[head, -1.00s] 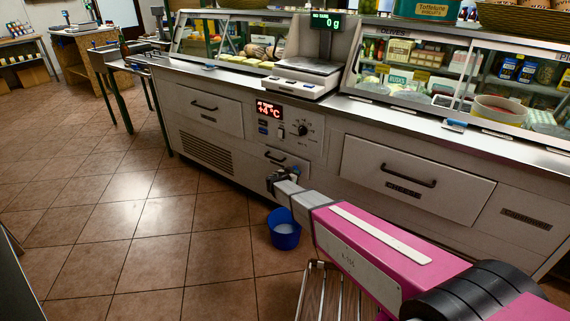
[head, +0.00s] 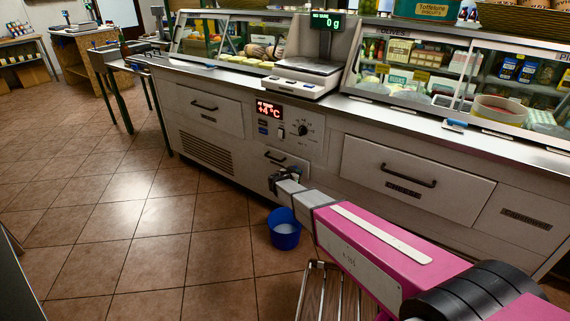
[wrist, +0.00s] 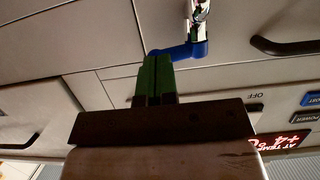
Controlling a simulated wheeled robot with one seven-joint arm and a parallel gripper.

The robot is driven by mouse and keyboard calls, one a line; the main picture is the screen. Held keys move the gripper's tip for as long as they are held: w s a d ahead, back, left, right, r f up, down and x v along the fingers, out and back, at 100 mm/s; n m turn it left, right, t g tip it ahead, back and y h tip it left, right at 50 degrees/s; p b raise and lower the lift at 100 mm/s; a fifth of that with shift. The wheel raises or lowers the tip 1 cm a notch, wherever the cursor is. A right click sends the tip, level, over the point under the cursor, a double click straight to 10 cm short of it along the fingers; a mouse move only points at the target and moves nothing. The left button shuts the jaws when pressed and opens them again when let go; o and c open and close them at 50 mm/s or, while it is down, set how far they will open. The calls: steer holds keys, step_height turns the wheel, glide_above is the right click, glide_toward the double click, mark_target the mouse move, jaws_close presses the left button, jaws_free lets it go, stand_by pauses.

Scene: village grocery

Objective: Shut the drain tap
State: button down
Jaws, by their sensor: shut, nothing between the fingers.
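The drain tap (wrist: 199,14) shows in the wrist view as a chrome body with a blue lever (wrist: 185,51). The lever lies roughly crosswise to the tap body, its free end to the left. My gripper (wrist: 157,60) has green fingers, shut with nothing between them. The fingertips are at the lever's free end and overlap it in the picture; I cannot tell whether they touch. In the head view my gripper (head: 287,172) is at the counter's lower front, and it and the arm largely hide the tap.
A blue bucket (head: 284,231) stands on the tiled floor below my gripper. The counter front has a drawer handle (head: 408,176) and a control panel with a red display (head: 270,111). A slatted metal-framed object (head: 327,290) stands by my arm. The floor to the left is clear.

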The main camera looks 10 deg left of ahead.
steer(key=f+v, duration=0.1)
steer(key=v, duration=0.9)
steer(key=shift+s, duration=0.25)
stand_by(0.3)
